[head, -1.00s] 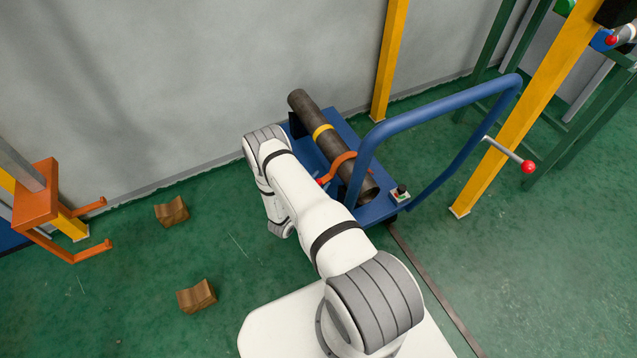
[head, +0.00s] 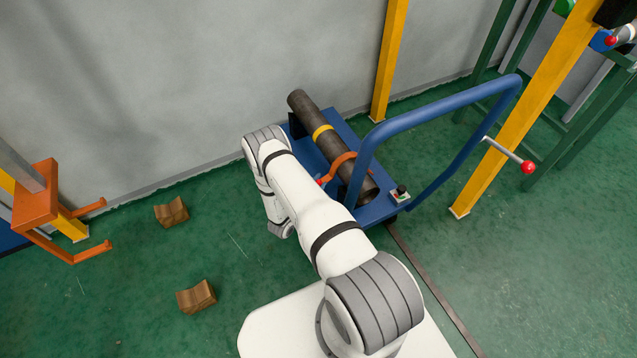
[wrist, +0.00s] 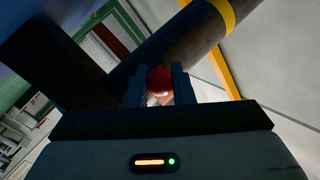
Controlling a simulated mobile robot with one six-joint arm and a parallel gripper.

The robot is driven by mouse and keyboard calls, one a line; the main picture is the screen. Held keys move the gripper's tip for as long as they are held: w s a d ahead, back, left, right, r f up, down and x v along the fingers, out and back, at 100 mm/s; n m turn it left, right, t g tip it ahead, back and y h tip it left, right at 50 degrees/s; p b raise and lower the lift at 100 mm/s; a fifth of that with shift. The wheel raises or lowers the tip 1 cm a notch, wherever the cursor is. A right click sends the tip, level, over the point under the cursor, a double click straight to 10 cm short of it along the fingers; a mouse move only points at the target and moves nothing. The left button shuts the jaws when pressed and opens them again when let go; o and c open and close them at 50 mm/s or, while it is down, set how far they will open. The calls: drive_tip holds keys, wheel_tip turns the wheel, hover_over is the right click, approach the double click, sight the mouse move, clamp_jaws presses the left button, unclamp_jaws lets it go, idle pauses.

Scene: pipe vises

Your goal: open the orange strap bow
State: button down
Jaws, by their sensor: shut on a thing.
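The orange strap bow (head: 339,164) arches over the dark pipe (head: 333,150) near its lower end, on the blue cart. A bit of red shows at the bow's near end, beside my arm. In the wrist view my gripper (wrist: 159,88) is shut on a red knob (wrist: 159,80), one finger on each side of it. The pipe (wrist: 190,38) runs just beyond the fingers there. In the head view my arm hides the gripper. The orange of the bow is hard to make out in the wrist view.
The blue cart (head: 376,212) has a tall blue push handle (head: 440,107) at its right. A small box with a black knob (head: 400,193) sits at its corner. Two brown wooden blocks (head: 171,211) (head: 196,296) lie on the open green floor at left, near an orange fork (head: 36,205).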

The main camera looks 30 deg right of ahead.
drive_tip(key=shift+m+g+y, duration=0.5)
drive_tip(key=shift+y, duration=0.3)
drive_tip(key=r+p, duration=0.1)
drive_tip(key=d+r+p, duration=0.1)
drive_tip(key=r+p, duration=0.1)
drive_tip(key=d+r+p, duration=0.1)
drive_tip(key=r+p, duration=0.1)
drive_tip(key=shift+d, duration=0.15)
drive_tip(key=shift+d+r+y+p, duration=0.4)
drive_tip(key=shift+r+y+p, duration=0.05)
drive_tip(key=shift+y, duration=0.05)
drive_tip(key=c, duration=1.3)
unclamp_jaws()
drive_tip(key=shift+a, duration=0.1)
drive_tip(key=v, duration=0.7)
drive_tip(key=shift+s+a+r, duration=0.1)
drive_tip(key=shift+a, duration=0.15)
